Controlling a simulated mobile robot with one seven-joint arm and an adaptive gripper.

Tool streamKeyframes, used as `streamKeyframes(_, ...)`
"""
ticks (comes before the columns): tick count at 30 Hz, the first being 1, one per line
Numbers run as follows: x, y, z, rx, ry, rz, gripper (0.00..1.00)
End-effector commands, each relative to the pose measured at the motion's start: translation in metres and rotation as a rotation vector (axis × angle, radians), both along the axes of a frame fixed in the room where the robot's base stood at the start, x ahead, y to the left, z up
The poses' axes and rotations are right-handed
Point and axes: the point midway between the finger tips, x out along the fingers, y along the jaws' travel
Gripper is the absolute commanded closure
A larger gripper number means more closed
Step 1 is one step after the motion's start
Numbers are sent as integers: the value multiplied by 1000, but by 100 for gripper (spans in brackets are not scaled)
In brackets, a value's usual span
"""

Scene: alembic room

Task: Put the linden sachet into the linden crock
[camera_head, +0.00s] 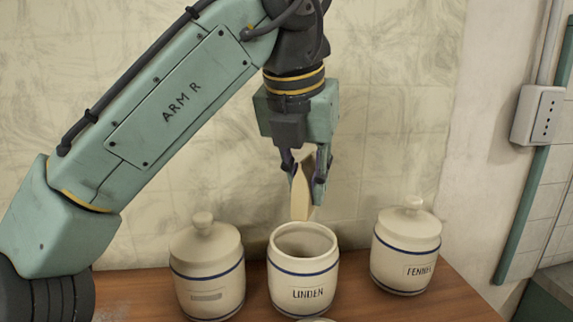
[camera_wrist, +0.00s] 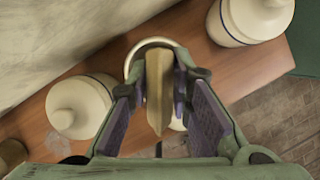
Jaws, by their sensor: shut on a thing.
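The linden crock (camera_head: 304,290) is a cream pot with a blue band and the word LINDEN, open at the top, in the middle of the wooden surface. My gripper (camera_head: 307,183) points down above it. It is shut on a tan, flat sachet (camera_head: 301,196), which hangs upright over the crock's mouth, toward its back rim. No label on the sachet can be read. In the wrist view the sachet (camera_wrist: 158,95) sits between the fingers and covers most of the crock, whose white rim (camera_wrist: 135,58) shows behind it. The inside of the crock looks empty where it can be seen.
A lidded crock with an unreadable label (camera_head: 207,275) stands to the left, and a lidded FENNEL crock (camera_head: 405,255) to the right. A pale round thing shows at the bottom edge before the linden crock. A tiled wall (camera_head: 390,120) is close behind.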

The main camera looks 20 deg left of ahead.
Motion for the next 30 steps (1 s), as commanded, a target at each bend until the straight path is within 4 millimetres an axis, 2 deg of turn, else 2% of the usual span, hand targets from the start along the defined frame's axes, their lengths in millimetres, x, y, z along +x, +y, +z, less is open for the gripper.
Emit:
streamKeyframes(11, -1, -1, -6, 0, -1, -8, 100)
streamKeyframes(24, -1, -1, -36, 1, -2, -4, 100)
streamKeyframes(30, -1, -1, -43, -2, -1, -11, 100)
